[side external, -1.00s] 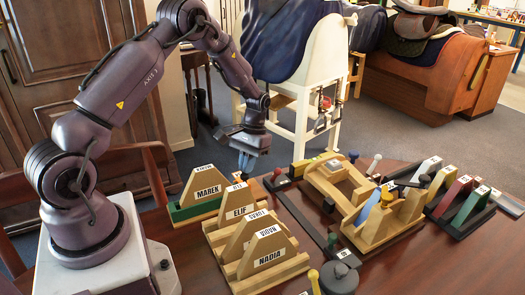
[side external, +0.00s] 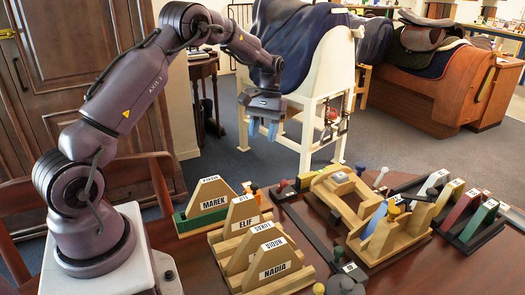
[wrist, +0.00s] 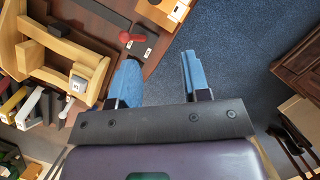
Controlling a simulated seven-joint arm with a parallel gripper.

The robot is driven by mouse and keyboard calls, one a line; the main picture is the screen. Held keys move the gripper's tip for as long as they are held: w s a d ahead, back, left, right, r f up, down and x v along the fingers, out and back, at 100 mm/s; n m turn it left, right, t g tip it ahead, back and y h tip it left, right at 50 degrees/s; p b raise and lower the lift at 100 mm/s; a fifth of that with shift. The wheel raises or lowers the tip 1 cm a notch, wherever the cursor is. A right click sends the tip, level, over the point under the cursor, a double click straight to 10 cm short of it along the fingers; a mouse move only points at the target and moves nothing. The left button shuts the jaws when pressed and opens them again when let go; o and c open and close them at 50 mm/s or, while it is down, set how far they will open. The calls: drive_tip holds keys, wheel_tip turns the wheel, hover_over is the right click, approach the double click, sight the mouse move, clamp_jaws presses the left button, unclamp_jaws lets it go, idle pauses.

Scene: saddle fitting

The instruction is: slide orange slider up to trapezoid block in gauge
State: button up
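I cannot make out which part is the orange slider or the trapezoid block at this size. My gripper (side external: 262,129) hangs in the air behind and left of the gauge, fingers pointing down. In the wrist view its blue fingers (wrist: 160,82) are apart, with nothing between them.
Wooden name holders, including MAREK (side external: 207,206) and NADIA (side external: 272,270), stand left of the gauge. A rack of coloured sloped pieces (side external: 479,216) is on the right. A red knob (wrist: 125,38) shows near the table edge. A white saddle stand (side external: 314,110) is behind the table.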

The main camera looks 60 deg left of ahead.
sight(254, 184)
drive_tip(key=shift+o, duration=0.2)
drive_tip(key=n, duration=0.1)
drive_tip(key=s+n+h, duration=0.1)
drive_tip(key=n, duration=0.1)
drive_tip(key=s+n, duration=0.1)
drive_tip(key=shift+s+a+r+t+h, duration=0.2)
drive_tip(key=shift+s+t+h, duration=0.1)
drive_tip(key=shift+t, duration=0.1)
drive_tip(key=shift+n, duration=0.8)
drive_tip(key=x, duration=1.3)
drive_tip(key=shift+d, duration=0.1)
drive_tip(key=shift+c, duration=0.4)
